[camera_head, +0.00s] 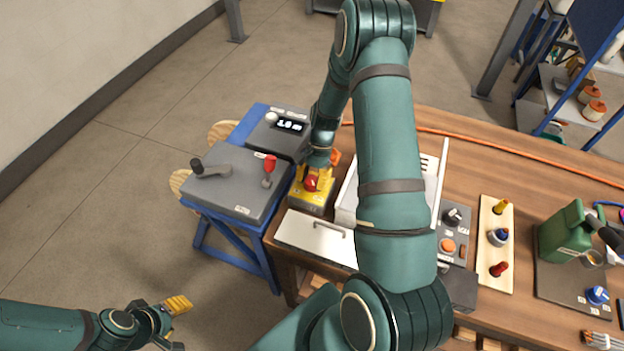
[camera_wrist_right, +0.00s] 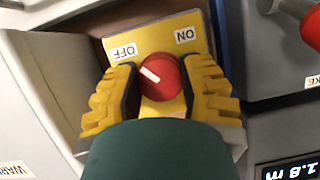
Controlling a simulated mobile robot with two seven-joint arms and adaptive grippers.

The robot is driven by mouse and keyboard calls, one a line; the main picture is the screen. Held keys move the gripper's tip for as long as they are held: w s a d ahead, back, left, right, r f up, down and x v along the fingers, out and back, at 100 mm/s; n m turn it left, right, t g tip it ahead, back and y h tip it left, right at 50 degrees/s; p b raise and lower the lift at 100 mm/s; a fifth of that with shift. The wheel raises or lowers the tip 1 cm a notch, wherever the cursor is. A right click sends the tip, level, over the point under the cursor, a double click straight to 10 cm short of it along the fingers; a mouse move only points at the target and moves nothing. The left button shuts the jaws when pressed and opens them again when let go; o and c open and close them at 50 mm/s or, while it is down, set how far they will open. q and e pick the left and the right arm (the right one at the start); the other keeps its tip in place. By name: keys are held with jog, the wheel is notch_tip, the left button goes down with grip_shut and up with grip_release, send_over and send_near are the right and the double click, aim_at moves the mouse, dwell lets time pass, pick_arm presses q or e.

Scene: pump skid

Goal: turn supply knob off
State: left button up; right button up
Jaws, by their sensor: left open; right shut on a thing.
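The red supply knob (camera_head: 311,183) sits on a yellow box (camera_head: 313,201) at the table's left end. In the right wrist view the knob (camera_wrist_right: 162,80) is between the yellow fingers of my right gripper (camera_wrist_right: 160,85), which is shut on it. The knob's white mark slants up-left, towards the "OFF" label (camera_wrist_right: 123,52). The "ON" label (camera_wrist_right: 186,35) is at the upper right. In the head view my right arm reaches down over the table to the knob. My left gripper (camera_head: 176,322) is open and empty over the floor at lower left.
Left of the box, a grey panel with a red-topped lever (camera_head: 269,170) and a dark crank (camera_head: 211,169) stands on a blue frame. A display unit (camera_head: 289,125) reads 1.8 m. A white cover with a handle (camera_head: 316,236) is in front. A green jug (camera_head: 566,233) stands far right.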

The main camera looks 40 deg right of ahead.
jog(key=shift+s+a+f+n, duration=0.1)
jog(key=shift+n, duration=0.5)
jog(key=shift+g, duration=0.3)
jog(key=o, duration=1.2)
jog(key=v, duration=1.2)
jog(key=shift+a, duration=0.1)
